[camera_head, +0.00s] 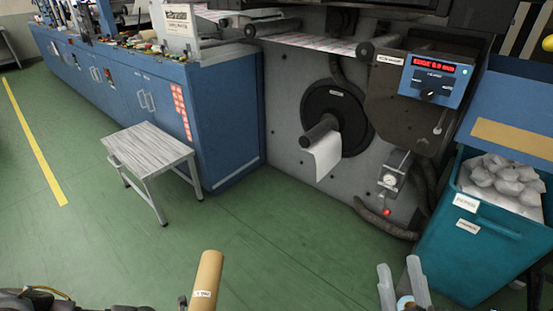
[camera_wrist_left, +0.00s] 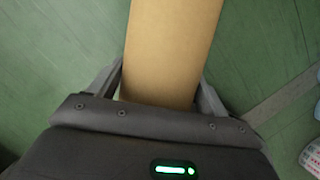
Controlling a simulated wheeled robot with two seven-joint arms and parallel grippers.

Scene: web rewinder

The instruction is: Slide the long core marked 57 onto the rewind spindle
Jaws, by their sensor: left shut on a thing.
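A long tan cardboard core (camera_head: 207,278) stands nearly upright at the bottom of the head view, with a small white label too small to read. My left gripper (camera_wrist_left: 160,78) is shut on it, one finger on each side in the left wrist view. The core's lower end is hidden. The rewind spindle (camera_head: 319,132) is a dark grey shaft sticking out of a black round flange (camera_head: 338,104) on the machine face. A white strip of web hangs from it. The core is well apart from the spindle, nearer to me. My right gripper (camera_head: 401,278) is open and empty at the lower right.
A grey-topped stool (camera_head: 148,146) stands left of the spindle beside the blue cabinet (camera_head: 222,125). A teal bin (camera_head: 470,236) with crumpled white waste stands at the right. A hose (camera_head: 385,222) lies below the machine. The green floor before the spindle is clear.

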